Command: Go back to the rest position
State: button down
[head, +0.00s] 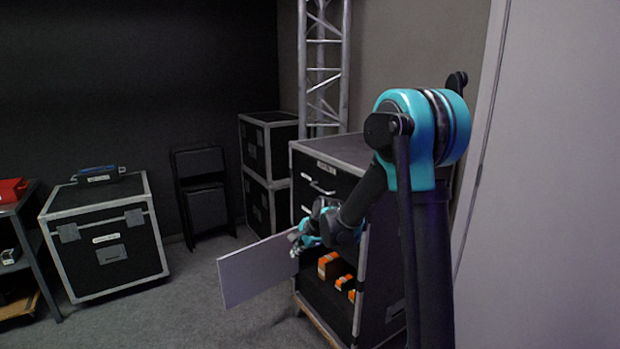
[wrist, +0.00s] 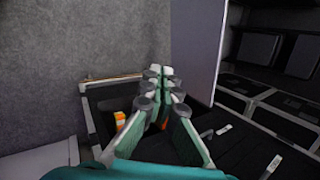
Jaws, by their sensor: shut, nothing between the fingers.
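My gripper (head: 298,242) is shut and empty. In the head view it is in front of the black cabinet (head: 325,167), close to the upper edge of a pale open door panel (head: 250,272); I cannot tell whether it touches the panel. In the wrist view the two fingers (wrist: 160,74) are together at their tips, with the pale panel (wrist: 197,45) beside them on the right. An orange item (wrist: 120,119) also shows left of the fingers in the wrist view.
A silver truss (head: 323,60) stands behind the cabinet. Stacked cases (head: 267,137), a folded chair (head: 205,195) and a large flight case (head: 108,246) stand left of it. A pale wall (head: 560,180) is close on the right. Carpet (head: 195,300) at the left front is clear.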

jog(key=s+d+f+n+h, duration=0.1)
jog(key=s+d+n, duration=0.5)
jog(key=s+d, duration=0.6)
jog(key=s+d+f+n+h, duration=0.1)
jog(key=s+d+n+h, duration=0.3)
jog(key=s+d, duration=0.7)
jog(key=s+n, duration=0.2)
jog(key=s, duration=0.5)
jog(key=shift+d+n, duration=0.3)
jog(key=shift+d, duration=0.1)
